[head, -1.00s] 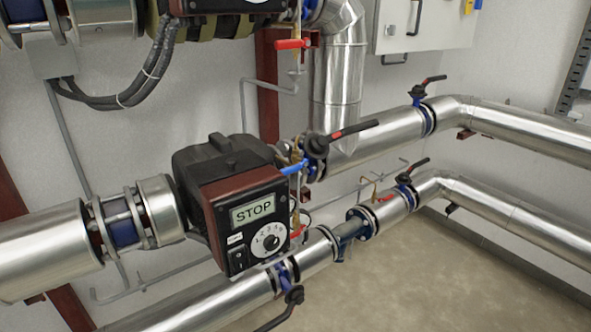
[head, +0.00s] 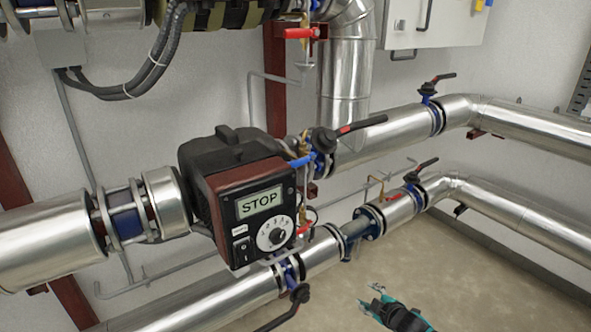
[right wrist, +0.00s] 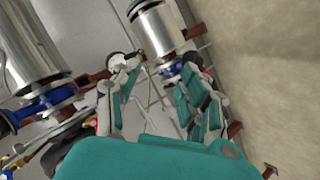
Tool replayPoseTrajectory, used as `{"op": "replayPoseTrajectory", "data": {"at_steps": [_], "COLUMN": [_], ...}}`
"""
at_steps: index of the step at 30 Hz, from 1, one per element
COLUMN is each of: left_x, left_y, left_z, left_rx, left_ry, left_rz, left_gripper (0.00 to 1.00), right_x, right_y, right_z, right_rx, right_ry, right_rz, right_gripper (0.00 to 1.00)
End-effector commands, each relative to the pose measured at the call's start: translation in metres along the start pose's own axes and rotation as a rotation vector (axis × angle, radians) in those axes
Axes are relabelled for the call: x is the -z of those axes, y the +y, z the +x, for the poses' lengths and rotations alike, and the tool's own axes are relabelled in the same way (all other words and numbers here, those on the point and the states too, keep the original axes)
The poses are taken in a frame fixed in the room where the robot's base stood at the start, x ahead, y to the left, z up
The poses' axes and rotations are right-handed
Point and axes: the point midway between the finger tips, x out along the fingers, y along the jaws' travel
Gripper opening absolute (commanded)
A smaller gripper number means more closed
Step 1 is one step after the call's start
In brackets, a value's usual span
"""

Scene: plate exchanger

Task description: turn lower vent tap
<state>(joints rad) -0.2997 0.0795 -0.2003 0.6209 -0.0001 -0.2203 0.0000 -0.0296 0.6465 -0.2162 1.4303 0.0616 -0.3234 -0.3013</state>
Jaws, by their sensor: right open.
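A small tap with a red lever (head: 305,229) sits low behind the right edge of the pump control box, above the lower pipe. Its body is partly hidden by the box. Another tap with a red lever (head: 303,33) is high up, and a blue lever (head: 301,161) sits between them. Which of these is the named vent tap is not labelled. My right gripper (head: 370,296) is at the bottom of the head view, over the floor, apart from pipes and taps. In the right wrist view its teal fingers (right wrist: 158,69) are spread and empty. My left gripper is not in view.
The pump box (head: 258,205) reads STOP. A thin brass fitting (head: 375,188) rises from the lower pipe. Bare floor (head: 490,270) is free at the lower right.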

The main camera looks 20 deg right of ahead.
Motion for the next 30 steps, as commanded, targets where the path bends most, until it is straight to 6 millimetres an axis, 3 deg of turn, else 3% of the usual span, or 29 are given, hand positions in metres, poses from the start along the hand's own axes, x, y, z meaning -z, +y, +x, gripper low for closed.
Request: {"op": "replayPoseTrajectory", "data": {"at_steps": [1, 3, 6, 9, 12, 15, 19, 23, 30], "left_x": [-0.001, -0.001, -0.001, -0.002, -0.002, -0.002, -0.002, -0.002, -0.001], "left_y": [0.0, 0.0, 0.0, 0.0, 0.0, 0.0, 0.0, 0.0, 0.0], "left_z": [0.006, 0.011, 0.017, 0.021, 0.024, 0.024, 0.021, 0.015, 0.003], "left_rx": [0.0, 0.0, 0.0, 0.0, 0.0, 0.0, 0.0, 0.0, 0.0], "left_ry": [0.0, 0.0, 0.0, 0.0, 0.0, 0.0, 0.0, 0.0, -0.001], "left_rz": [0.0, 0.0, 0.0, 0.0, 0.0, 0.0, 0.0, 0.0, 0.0], "left_gripper": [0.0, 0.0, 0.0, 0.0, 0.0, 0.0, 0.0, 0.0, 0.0], "right_x": [0.038, 0.092, 0.164, 0.221, 0.256, 0.273, 0.281, 0.291, 0.32], "right_y": [0.047, 0.101, 0.156, 0.185, 0.195, 0.199, 0.203, 0.207, 0.217], "right_z": [-0.006, -0.026, -0.069, -0.114, -0.148, -0.166, -0.166, -0.153, -0.113], "right_rx": [-0.065, -0.145, -0.248, -0.329, -0.38, -0.406, -0.414, -0.415, -0.414], "right_ry": [0.078, 0.175, 0.3, 0.396, 0.46, 0.489, 0.496, 0.497, 0.497], "right_rz": [-0.083, -0.2, -0.369, -0.515, -0.616, -0.668, -0.677, -0.673, -0.671], "right_gripper": [0.43, 0.43, 0.43, 0.43, 0.43, 0.43, 0.43, 0.43, 0.43]}}
